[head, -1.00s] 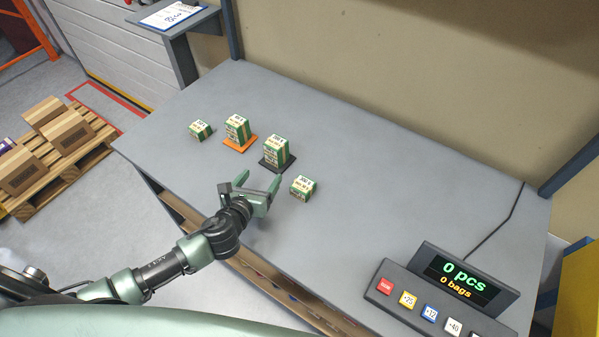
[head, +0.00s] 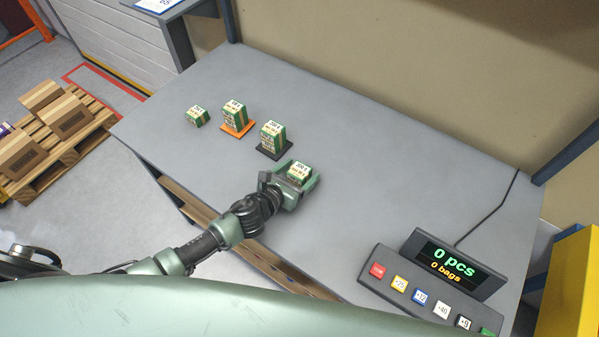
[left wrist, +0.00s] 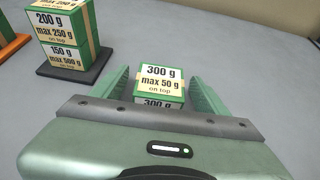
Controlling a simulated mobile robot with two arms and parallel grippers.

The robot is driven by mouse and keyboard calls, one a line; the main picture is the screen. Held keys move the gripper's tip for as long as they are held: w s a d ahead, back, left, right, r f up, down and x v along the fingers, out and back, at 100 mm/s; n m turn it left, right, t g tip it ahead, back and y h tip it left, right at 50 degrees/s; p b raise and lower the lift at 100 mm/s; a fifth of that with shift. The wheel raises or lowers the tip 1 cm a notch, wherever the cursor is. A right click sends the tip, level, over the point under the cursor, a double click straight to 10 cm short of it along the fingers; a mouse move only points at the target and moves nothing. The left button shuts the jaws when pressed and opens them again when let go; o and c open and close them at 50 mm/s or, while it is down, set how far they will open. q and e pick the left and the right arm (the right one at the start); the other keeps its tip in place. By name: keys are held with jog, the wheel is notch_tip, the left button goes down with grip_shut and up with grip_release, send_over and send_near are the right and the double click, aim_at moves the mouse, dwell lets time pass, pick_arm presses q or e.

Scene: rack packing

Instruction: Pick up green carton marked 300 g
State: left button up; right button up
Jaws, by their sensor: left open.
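The green carton marked 300 g (head: 299,171) stands on the grey table. Its label in the left wrist view (left wrist: 160,84) reads "300 g, max 50 g on top". My left gripper (head: 301,178) is open, with one finger on each side of this carton. In the left wrist view the open fingers (left wrist: 160,92) flank the carton, with a small gap visible on the left. The carton's lower front is hidden behind the gripper body. My right gripper is not in view.
A stack of green cartons (head: 272,138) marked 200 g and 150 g stands on a black mat (left wrist: 66,73) close by. Another stack (head: 234,114) stands on an orange mat (head: 236,131), with a small carton (head: 197,116) left of it. A button console (head: 420,285) stands front right.

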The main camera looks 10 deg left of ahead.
pick_arm(q)
jog(key=shift+c, duration=0.3)
jog(key=c, duration=1.5)
jog(key=shift+w, duration=0.1)
grip_shut()
jog(key=shift+r, duration=0.1)
